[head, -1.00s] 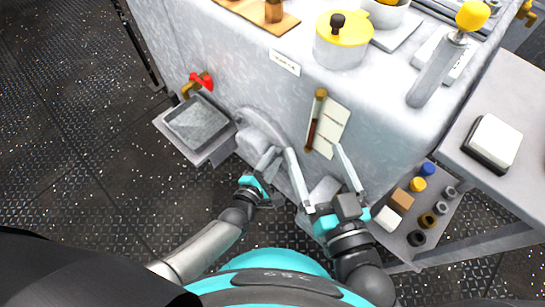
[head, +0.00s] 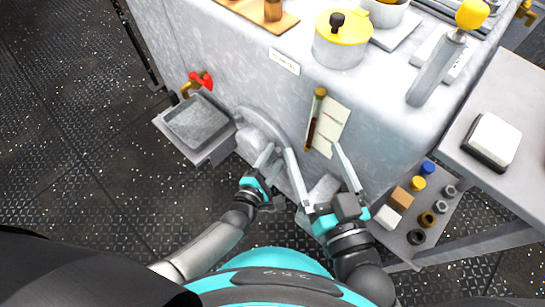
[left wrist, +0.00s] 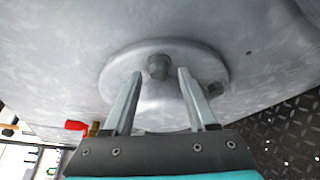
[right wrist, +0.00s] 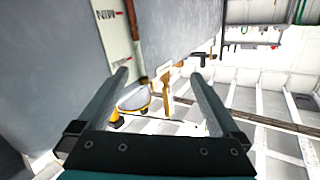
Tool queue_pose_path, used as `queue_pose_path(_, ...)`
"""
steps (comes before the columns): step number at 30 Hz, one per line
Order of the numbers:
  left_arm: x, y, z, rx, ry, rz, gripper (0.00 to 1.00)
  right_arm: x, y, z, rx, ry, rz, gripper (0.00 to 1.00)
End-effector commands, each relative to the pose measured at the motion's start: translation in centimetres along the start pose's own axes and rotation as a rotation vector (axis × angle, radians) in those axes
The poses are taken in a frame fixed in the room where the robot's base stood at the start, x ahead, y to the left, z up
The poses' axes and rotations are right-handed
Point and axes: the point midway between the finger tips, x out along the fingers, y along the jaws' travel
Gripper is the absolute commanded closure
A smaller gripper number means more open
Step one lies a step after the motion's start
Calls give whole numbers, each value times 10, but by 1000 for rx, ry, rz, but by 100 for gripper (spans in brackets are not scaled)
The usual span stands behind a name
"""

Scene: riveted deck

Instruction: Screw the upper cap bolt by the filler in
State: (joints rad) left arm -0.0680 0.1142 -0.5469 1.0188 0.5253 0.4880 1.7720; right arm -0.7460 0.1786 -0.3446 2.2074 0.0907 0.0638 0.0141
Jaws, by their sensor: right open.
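In the left wrist view, a round grey cap (left wrist: 120,75) is on the machine's wall with a dark bolt (left wrist: 158,66) near its middle. The cap also shows low on the machine's front in the head view (head: 254,118), partly hidden by my left gripper. My left gripper (left wrist: 159,73) is open, its fingertips either side of the first bolt with gaps; contact cannot be made out. My right gripper (head: 312,148) is open and empty, below the sight glass. I cannot tell which part is the filler.
A red-handled tap (head: 197,82) stands over a grey tray (head: 164,130) to the left. A brass-ended sight tube (head: 315,118) and a paper card (head: 333,125) are on the wall. A low shelf (head: 402,248) at right holds several small parts. A yellow-lidded pot (head: 341,52) stands on top.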

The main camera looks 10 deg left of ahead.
Motion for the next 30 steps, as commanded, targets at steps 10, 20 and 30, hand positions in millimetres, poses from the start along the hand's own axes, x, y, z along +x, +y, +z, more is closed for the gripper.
queue_pose_path(10,-1,1,1,-1,-1,1,39,0,0,0,-1,-3,0,0)
queue_pose_path(20,-22,1,1,0,-1,0,39,6,12,5,-36,-149,27,0)
queue_pose_path(30,-52,1,1,0,0,-1,39,4,30,15,-75,-350,73,0)
